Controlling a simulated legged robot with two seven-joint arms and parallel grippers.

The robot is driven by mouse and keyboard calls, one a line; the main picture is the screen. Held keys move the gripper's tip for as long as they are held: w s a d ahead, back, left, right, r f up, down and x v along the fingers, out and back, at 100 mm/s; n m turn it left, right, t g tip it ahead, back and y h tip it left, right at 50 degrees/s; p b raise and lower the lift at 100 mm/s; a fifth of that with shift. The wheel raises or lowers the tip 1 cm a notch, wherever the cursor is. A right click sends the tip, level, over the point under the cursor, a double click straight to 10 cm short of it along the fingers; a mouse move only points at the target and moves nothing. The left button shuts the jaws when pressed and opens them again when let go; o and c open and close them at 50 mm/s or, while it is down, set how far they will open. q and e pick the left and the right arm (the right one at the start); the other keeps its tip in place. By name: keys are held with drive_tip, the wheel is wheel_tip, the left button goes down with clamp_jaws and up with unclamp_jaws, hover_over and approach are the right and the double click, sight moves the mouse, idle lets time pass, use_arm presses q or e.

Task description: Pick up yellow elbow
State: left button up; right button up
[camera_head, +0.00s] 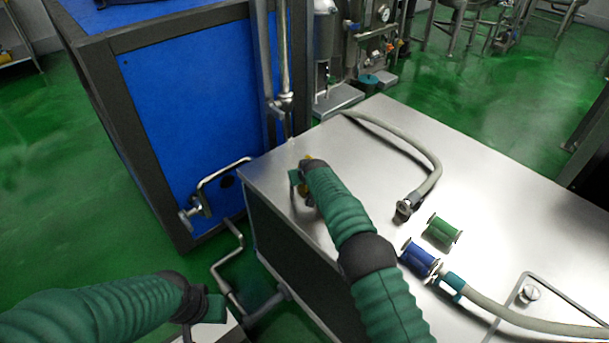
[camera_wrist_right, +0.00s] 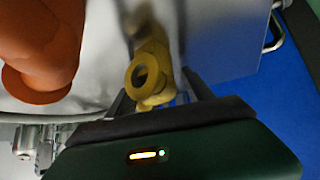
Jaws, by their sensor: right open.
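The yellow elbow (camera_wrist_right: 152,72) is in the right wrist view, with its round open end facing the camera. It stands on the metal tabletop. My right gripper (camera_wrist_right: 154,90) is open, with one dark finger on each side of the elbow; I cannot tell whether either finger touches it.
A large orange fitting (camera_wrist_right: 40,50) stands close left of the elbow in the wrist view. The steel table (camera_head: 385,190) bears a green spool-like part (camera_head: 443,230), a blue one (camera_head: 419,258) and grey hoses (camera_head: 425,155). A blue cabinet (camera_head: 195,120) with pipes stands beside the table.

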drive_tip(key=shift+r, duration=0.1)
drive_tip(key=shift+c, duration=0.4)
drive_tip(key=shift+s, duration=0.15)
clamp_jaws()
